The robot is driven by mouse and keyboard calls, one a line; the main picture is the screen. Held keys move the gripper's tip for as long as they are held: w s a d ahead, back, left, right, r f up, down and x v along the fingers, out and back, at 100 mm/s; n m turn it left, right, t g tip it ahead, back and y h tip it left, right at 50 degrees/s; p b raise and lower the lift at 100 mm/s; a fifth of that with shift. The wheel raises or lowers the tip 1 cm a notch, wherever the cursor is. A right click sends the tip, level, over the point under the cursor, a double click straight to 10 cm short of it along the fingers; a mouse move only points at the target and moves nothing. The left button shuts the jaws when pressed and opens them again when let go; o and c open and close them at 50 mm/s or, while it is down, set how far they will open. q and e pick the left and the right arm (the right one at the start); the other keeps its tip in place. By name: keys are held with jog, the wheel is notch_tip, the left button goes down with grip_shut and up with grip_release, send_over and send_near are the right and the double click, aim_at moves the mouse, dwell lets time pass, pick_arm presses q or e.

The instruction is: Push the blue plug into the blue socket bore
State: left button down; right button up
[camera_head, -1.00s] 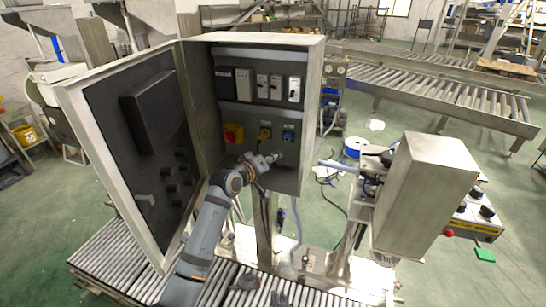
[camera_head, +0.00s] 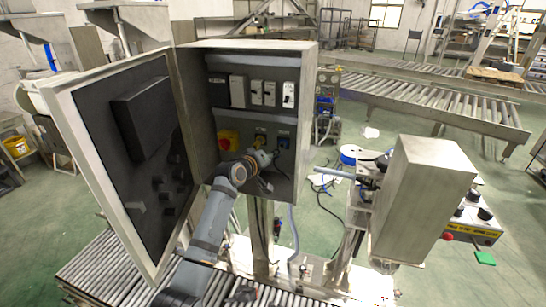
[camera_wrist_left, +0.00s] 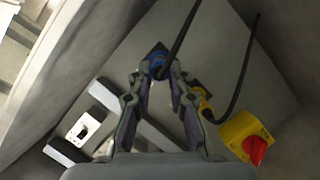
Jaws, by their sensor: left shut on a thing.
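My left gripper (camera_wrist_left: 158,75) is shut on the blue plug (camera_wrist_left: 157,62), with a black cable running up from it in the left wrist view. In the head view the left gripper (camera_head: 270,158) is inside the open cabinet, close to its back panel, just below and left of the blue socket (camera_head: 284,142). The fingers hide part of the plug, and I cannot tell whether it is in the bore. My right gripper is not in view.
A yellow plug (camera_wrist_left: 201,102) with a cable sits beside the right finger. A red and yellow switch (camera_wrist_left: 246,137) is farther right. The cabinet door (camera_head: 125,160) stands open at left. A grey box fixture (camera_head: 425,195) with a rod stands right of the cabinet.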

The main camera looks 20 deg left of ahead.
pick_arm(q)
jog(key=shift+p, duration=0.55)
dwell(1.2)
jog(key=shift+w+b, duration=0.8)
jog(key=shift+w, duration=0.6)
dwell(1.8)
jog(key=c, duration=1)
grip_release()
jog(key=v, duration=1.2)
